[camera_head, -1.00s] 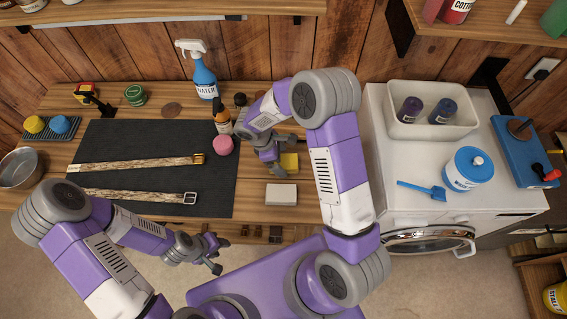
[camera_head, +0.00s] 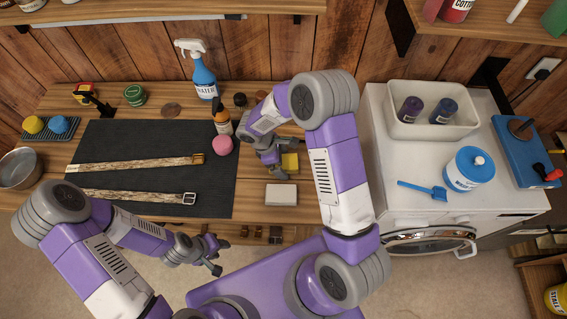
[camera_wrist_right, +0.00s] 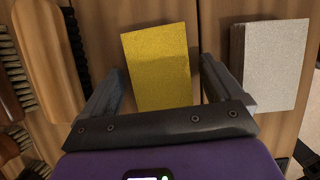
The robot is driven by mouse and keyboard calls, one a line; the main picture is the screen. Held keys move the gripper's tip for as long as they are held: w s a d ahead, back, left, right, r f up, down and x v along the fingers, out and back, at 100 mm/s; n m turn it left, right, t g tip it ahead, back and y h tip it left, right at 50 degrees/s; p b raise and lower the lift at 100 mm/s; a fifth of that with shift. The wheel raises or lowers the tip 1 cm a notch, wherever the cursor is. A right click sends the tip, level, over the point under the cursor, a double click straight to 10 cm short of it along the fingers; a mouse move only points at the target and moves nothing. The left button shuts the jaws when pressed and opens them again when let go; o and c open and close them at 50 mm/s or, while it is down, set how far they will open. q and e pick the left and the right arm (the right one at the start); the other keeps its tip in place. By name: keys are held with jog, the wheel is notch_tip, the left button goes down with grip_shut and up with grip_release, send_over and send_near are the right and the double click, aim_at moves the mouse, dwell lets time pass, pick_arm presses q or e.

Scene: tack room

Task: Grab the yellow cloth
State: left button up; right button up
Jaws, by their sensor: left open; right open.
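The yellow cloth (camera_head: 290,163) lies on the wooden bench, right of the black mat, partly hidden by my right gripper in the head view. In the right wrist view the yellow cloth (camera_wrist_right: 160,66) is a flat yellow rectangle. My right gripper (camera_head: 277,166) is open over it; in its wrist view the two fingers (camera_wrist_right: 158,88) stand on either side of the cloth's near part, with a gap on each side. My left gripper (camera_head: 215,256) is open and empty in front of the bench's front edge, far from the cloth.
A white-grey block (camera_head: 281,194) lies close in front of the cloth; it also shows in the wrist view (camera_wrist_right: 272,65). Brushes (camera_wrist_right: 50,50) lie left of it there. The black mat (camera_head: 150,140) holds two straps.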

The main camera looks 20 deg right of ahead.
jog(key=shift+c, duration=0.4)
jog(key=c, duration=1)
jog(key=shift+o, duration=0.2)
jog(key=shift+r, duration=0.1)
